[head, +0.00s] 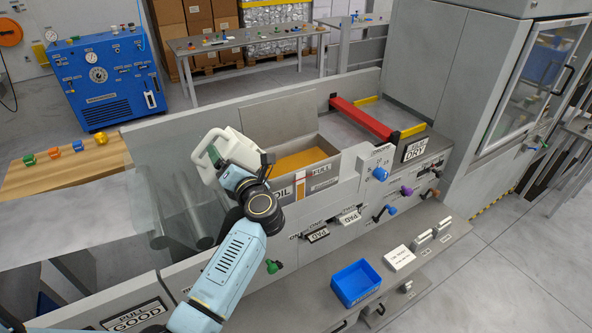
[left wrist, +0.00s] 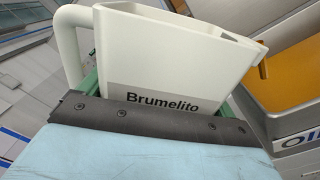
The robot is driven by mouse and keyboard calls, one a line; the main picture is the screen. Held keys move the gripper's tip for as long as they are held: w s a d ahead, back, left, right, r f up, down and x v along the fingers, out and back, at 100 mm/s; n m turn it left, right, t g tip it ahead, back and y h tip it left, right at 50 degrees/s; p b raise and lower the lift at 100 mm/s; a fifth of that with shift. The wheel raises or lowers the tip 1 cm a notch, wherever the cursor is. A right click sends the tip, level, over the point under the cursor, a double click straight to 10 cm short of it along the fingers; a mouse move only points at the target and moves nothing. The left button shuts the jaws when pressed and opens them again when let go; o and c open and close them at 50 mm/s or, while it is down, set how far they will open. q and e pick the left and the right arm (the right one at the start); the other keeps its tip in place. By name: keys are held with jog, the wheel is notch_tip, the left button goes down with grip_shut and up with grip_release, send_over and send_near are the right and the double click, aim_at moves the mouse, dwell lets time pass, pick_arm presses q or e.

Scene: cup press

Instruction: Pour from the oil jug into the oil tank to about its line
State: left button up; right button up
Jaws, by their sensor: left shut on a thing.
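The oil jug (head: 209,157) is off-white with a side handle, and my left gripper (head: 232,165) is shut on it. In the left wrist view the jug (left wrist: 165,60) fills the middle, with a label reading "Brumelito". The jug is raised beside the left end of the oil tank (head: 326,148), and looks tilted in the head view. The grey tank stands open with its lid up and amber oil (head: 300,160) inside. A sight strip marked "FULL" and "OIL" is on its front. The oil also shows in the left wrist view (left wrist: 262,70). My right gripper is out of view.
A red bar (head: 361,118) lies right of the tank, near a "DRY" sign. Coloured knobs (head: 389,209) line the front panel. A blue bin (head: 355,283) and white boxes sit on the lower shelf. A wooden bench (head: 62,169) is at the left.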

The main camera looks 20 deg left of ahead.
pick_arm(q)
jog(key=shift+r, duration=0.15)
jog(key=shift+r+m+p, duration=0.35)
jog(key=shift+m+p, duration=0.05)
jog(key=shift+p, duration=0.5)
jog(key=shift+w, duration=0.1)
dwell(0.5)
jog(key=shift+d+r+m, duration=0.1)
jog(key=shift+r+m, duration=0.25)
jog(key=shift+m, duration=0.15)
dwell(0.5)
jog(key=shift+w+d+r+m, duration=0.1)
jog(key=shift+w+r+m, duration=0.05)
jog(key=shift+r+m, duration=0.25)
dwell(0.7)
